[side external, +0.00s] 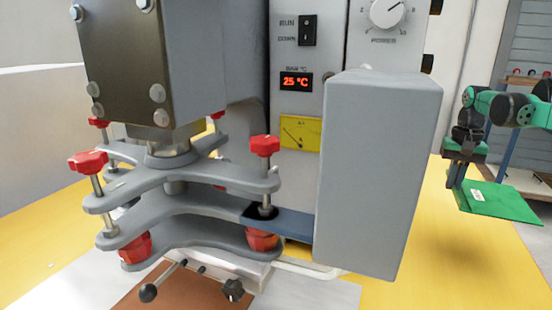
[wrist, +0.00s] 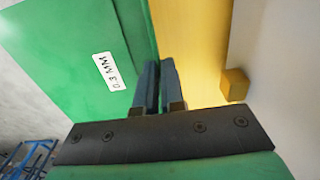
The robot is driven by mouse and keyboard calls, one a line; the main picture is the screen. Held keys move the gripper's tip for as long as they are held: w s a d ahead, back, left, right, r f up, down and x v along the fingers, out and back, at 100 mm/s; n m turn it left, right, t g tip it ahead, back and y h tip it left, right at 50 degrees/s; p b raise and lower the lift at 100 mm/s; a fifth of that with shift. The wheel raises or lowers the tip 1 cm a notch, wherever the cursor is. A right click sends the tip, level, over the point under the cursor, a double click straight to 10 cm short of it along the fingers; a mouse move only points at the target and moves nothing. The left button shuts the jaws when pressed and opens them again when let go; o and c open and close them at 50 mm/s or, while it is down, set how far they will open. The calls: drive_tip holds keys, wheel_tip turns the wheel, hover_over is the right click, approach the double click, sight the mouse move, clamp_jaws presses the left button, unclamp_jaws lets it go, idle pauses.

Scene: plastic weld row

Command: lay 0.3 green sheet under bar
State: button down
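The green sheet (side external: 505,202) is at the right of the side external view, above the yellow surface. In the wrist view the sheet (wrist: 75,50) fills the upper left and carries a white label reading 0.3 MM. My gripper (side external: 456,185) is shut on the sheet near its edge; its fingers (wrist: 158,85) pinch that edge in the wrist view. The welding press stands at the left and centre of the side external view, with stacked grey plates (side external: 185,215) under its head. I cannot tell which part is the bar.
A large grey box-shaped part (side external: 378,175) stands between the press plates and my gripper. Red knobs (side external: 265,146) stick up from the plates. A lever with a black ball (side external: 148,292) juts out at the front. The yellow table (side external: 440,265) is clear at the right.

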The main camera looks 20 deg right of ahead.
sight(433, 247)
wheel_tip(433, 247, down, 15)
drive_tip(key=shift+r, duration=0.2)
drive_tip(key=shift+f, duration=0.15)
drive_tip(key=c, duration=1)
unclamp_jaws()
